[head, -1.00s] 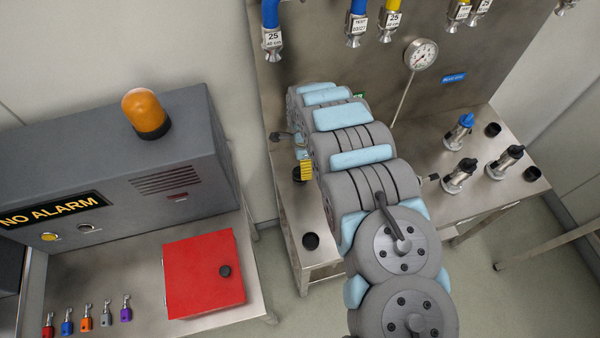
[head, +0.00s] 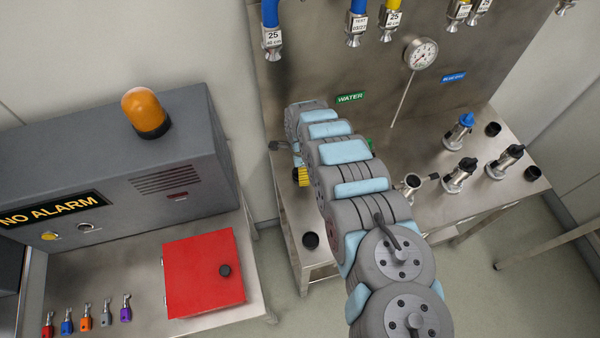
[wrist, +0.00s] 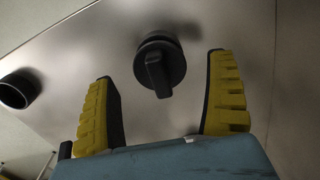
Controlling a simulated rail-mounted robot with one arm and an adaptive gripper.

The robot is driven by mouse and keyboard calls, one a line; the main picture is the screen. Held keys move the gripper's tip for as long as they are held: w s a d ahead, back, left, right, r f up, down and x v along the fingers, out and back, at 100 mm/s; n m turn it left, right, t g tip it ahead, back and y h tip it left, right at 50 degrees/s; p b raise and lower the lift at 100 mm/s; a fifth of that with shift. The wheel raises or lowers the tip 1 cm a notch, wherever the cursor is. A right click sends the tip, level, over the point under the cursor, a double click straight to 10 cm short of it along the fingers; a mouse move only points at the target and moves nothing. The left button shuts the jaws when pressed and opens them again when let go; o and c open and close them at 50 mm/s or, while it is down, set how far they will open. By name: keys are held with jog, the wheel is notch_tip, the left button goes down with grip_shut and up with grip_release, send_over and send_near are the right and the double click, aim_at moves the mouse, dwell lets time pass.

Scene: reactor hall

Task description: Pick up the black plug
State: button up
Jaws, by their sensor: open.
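The black plug (wrist: 160,66) shows in the wrist view as a round black cap with a raised grip bar, against the steel surface. My gripper (wrist: 163,84) is open, with one yellow-and-black finger to the left of the plug and one to the right. Clear gaps remain between the plug and both fingers, and nothing is held. In the head view, a yellow part of my gripper (head: 302,176) shows at the left of my arm, over the steel bench. I cannot make out the plug there, as my arm and gripper cover that area.
A black cup (wrist: 15,91) lies to the left in the wrist view. Several metal couplings, one with a blue top (head: 461,128), stand on the steel bench right of my arm. Hoses and a gauge (head: 421,54) are above. A red box (head: 204,273) is at lower left.

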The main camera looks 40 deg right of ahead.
jog(key=shift+f+b, duration=0.3)
jog(key=shift+f, duration=0.95)
jog(key=c, duration=1.3)
